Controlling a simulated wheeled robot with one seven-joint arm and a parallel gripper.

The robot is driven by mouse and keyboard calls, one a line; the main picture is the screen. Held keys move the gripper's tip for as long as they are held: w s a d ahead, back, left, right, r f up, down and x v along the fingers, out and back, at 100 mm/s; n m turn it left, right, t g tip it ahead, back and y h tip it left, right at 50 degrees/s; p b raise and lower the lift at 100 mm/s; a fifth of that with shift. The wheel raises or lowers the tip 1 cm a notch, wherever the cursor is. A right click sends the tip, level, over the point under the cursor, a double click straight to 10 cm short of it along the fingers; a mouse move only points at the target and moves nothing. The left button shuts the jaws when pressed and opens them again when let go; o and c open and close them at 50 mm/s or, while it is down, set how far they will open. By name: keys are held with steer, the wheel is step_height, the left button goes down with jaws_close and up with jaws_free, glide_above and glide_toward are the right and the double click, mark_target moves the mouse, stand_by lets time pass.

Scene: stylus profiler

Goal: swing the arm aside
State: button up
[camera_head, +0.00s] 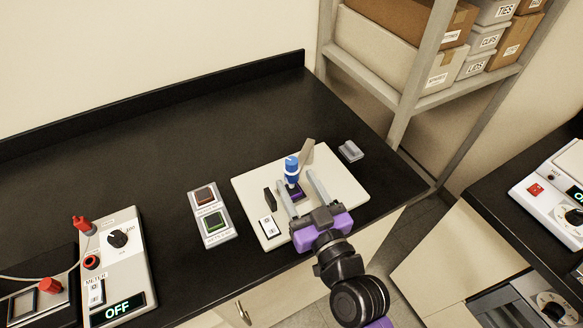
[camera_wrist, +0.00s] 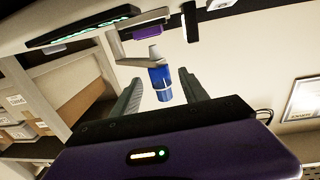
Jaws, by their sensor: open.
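A blue cylinder with a white band (camera_head: 291,168) stands upright on the pale instrument plate (camera_head: 345,195), above a small dark purple block (camera_head: 296,194). A beige arm (camera_head: 306,153) rises beside it; in the wrist view the beige arm (camera_wrist: 135,62) reaches to the blue cylinder (camera_wrist: 160,80). My gripper (camera_head: 296,180) is open, with its two grey fingers pointing toward the cylinder. In the wrist view the cylinder shows between the fingertips of my gripper (camera_wrist: 160,90), with gaps on both sides. I cannot tell how deep it sits between them.
A black block (camera_head: 270,198) and a white switch (camera_head: 268,228) are on the plate's left. A red-and-green button box (camera_head: 211,215) stands left of it, and a meter reading OFF (camera_head: 118,265) farther left. A small grey piece (camera_head: 351,151) lies right. The back of the bench is clear.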

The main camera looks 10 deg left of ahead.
mark_target(295, 179)
steer(key=shift+p+x, duration=0.35)
steer(key=shift+x, duration=1.65)
jaws_close()
